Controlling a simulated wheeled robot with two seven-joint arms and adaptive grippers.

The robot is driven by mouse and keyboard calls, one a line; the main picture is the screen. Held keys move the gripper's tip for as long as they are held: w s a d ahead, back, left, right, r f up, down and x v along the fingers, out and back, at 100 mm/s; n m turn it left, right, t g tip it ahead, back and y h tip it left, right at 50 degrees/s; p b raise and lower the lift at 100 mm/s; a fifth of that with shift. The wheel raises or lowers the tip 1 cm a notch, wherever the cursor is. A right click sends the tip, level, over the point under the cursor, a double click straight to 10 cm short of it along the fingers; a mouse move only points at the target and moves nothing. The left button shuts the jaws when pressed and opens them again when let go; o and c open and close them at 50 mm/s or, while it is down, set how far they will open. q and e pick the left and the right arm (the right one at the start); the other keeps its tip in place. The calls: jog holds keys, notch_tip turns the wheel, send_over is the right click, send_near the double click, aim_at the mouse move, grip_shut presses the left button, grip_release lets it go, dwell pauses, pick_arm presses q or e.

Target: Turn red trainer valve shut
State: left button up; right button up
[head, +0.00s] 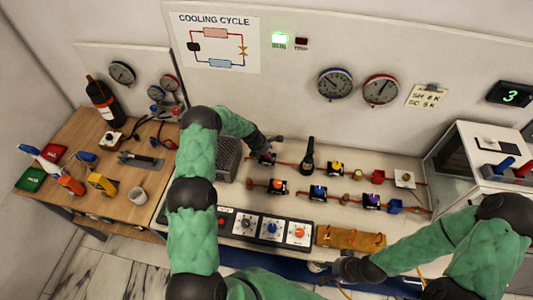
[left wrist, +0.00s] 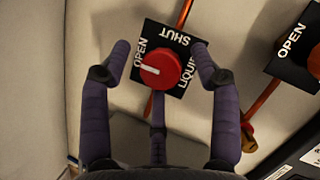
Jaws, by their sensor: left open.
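The red valve knob (left wrist: 162,70) sits on a black square plate (left wrist: 180,45) lettered OPEN, SHUT and LIQUID. Its white mark points left, towards the OPEN side. My left gripper (left wrist: 160,75) is open, with its purple-grey fingers spread around the plate and knob and a gap at the sides. In the head view my left gripper (head: 264,153) is at the left end of the back copper pipe and largely covers the valve there. My right gripper (head: 337,270) is low, in front of the bench edge; its fingers are too small and dark to tell.
In the head view a black upright handle (head: 308,153) and several coloured valves line the pipes. A control panel (head: 265,228) lies at the front edge.

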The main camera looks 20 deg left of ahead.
pick_arm(q)
jog(key=c, duration=1.1)
jog(key=shift+o, duration=0.2)
